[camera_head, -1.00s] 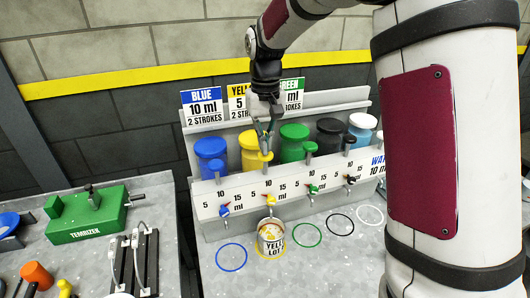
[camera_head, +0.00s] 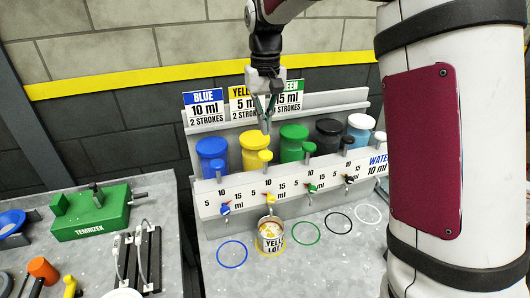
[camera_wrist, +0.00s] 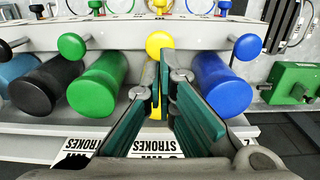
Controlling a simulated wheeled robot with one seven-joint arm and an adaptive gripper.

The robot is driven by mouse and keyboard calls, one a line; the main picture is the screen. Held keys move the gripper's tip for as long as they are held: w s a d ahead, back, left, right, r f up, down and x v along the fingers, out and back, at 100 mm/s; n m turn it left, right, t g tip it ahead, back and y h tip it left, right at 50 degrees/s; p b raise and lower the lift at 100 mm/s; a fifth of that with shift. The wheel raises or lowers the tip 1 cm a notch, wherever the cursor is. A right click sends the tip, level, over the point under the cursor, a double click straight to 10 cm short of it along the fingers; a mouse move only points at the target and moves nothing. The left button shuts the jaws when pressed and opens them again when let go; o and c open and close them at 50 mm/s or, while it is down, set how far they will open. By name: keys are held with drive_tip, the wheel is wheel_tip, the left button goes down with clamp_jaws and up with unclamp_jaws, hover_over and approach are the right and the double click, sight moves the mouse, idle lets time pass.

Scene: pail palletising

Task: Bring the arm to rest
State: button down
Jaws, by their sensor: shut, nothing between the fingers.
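My gripper (camera_head: 266,128) hangs from my arm in front of the dispenser rack, above the yellow pump knob (camera_head: 265,156), apart from it in the head view. Its fingers are shut with nothing between them. In the wrist view the green-padded fingers (camera_wrist: 166,75) point toward the yellow knob (camera_wrist: 159,42), which shows just beyond the tips. The fingers partly cover the yellow canister (camera_head: 250,150) in the wrist view.
The dispenser rack (camera_head: 345,101) holds blue (camera_head: 211,149), green (camera_head: 292,141), black (camera_head: 328,134) and light-blue canisters. A labelled pail (camera_head: 270,236) stands under the yellow spout. Coloured rings lie on the counter. A green temrizer (camera_head: 92,216) sits on the left bench.

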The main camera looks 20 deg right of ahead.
drive_tip(key=s+r+t, duration=0.2)
drive_tip(key=s+r, duration=0.4)
drive_tip(key=s, duration=0.2)
drive_tip(key=s+t, duration=0.3)
drive_tip(key=s, duration=1.8)
drive_tip(key=shift+s+f+t, duration=0.15)
drive_tip(key=shift+t, duration=0.15)
